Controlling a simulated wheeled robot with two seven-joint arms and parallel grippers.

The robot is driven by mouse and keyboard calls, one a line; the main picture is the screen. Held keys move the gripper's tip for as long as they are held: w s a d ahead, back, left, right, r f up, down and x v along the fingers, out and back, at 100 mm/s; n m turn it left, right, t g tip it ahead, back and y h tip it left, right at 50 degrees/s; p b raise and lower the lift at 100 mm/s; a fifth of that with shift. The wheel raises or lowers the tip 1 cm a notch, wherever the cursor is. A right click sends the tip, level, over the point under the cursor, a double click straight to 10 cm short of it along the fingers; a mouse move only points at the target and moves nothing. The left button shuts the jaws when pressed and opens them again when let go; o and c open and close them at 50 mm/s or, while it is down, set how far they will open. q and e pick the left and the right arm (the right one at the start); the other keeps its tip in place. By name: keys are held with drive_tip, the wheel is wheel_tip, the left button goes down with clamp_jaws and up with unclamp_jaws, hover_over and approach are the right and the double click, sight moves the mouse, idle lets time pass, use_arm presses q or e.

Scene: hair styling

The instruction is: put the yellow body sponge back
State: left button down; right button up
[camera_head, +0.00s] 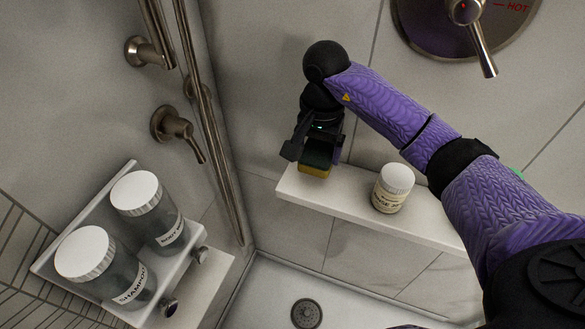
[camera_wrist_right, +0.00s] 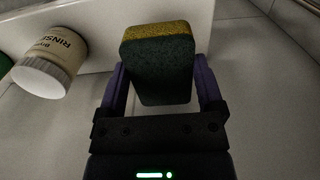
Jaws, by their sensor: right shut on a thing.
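The sponge (camera_head: 314,169), yellow on one side and dark green on the other, is at the left end of the white wall shelf (camera_head: 340,203). My right gripper (camera_head: 318,155) is shut on it from above. In the right wrist view the sponge (camera_wrist_right: 158,62) sits between the two fingers of my right gripper (camera_wrist_right: 160,88), with its yellow side toward the shelf (camera_wrist_right: 95,62). I cannot tell whether the sponge touches the shelf. My left gripper is not in view.
A white-lidded rinse jar (camera_head: 393,188) stands on the shelf, right of the sponge. At left, a rack (camera_head: 45,268) holds a shampoo jar (camera_head: 105,268) and a body wash jar (camera_head: 150,212). A vertical metal rail (camera_head: 218,140) stands left of my gripper. A drain (camera_head: 306,313) lies below.

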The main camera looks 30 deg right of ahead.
wheel_tip(320, 180, down, 6)
drive_tip(key=shift+s+f+b, duration=0.1)
drive_tip(key=shift+s+b, duration=0.05)
drive_tip(key=shift+b, duration=0.7)
drive_tip(key=shift+d, duration=0.1)
drive_tip(key=o, duration=0.8)
